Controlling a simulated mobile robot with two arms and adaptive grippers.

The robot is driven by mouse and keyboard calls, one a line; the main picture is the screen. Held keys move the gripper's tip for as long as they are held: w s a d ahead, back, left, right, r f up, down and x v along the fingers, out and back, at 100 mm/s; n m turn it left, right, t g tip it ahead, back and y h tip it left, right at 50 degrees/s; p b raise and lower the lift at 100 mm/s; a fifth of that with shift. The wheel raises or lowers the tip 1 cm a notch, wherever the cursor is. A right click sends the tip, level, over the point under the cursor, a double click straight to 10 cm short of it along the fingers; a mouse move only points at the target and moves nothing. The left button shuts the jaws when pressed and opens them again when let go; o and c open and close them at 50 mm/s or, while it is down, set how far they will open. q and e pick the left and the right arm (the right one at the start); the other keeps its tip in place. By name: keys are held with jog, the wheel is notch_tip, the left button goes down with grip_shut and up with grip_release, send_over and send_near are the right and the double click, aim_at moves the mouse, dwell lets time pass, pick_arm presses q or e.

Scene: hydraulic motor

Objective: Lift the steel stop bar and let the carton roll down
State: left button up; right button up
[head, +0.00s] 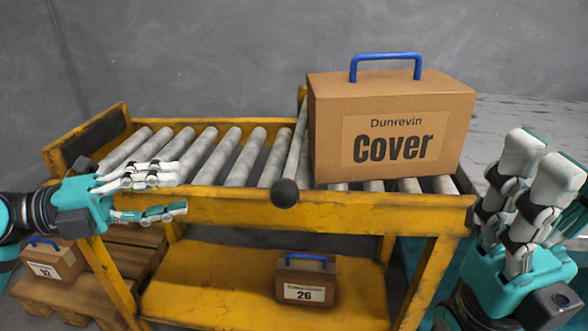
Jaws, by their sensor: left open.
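The brown carton (390,124), marked "Cover" and with a blue handle on top, sits upright on the right part of the roller conveyor (340,213). The steel stop bar (298,143) lies across the rollers at the carton's left side. A dark round knob (285,193) is at its near end, over the yellow front rail. I cannot tell whether bar and carton touch. My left gripper (184,192) is open and empty at the front rail, left of the knob and apart from it. My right gripper (540,160) points up, right of the carton; its opening is unclear.
Bare rollers (200,155) lie left of the bar, up to a dark-padded yellow end stop (95,138). Another small carton (50,262) stands on a wooden pallet (75,300) at lower left.

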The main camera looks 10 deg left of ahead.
aim_at(289, 169)
pick_arm(q)
jog(key=p+x, duration=0.1)
jog(key=x, duration=1.6)
jog(key=shift+s+d, duration=0.1)
jog(key=shift+d, duration=0.1)
grip_shut()
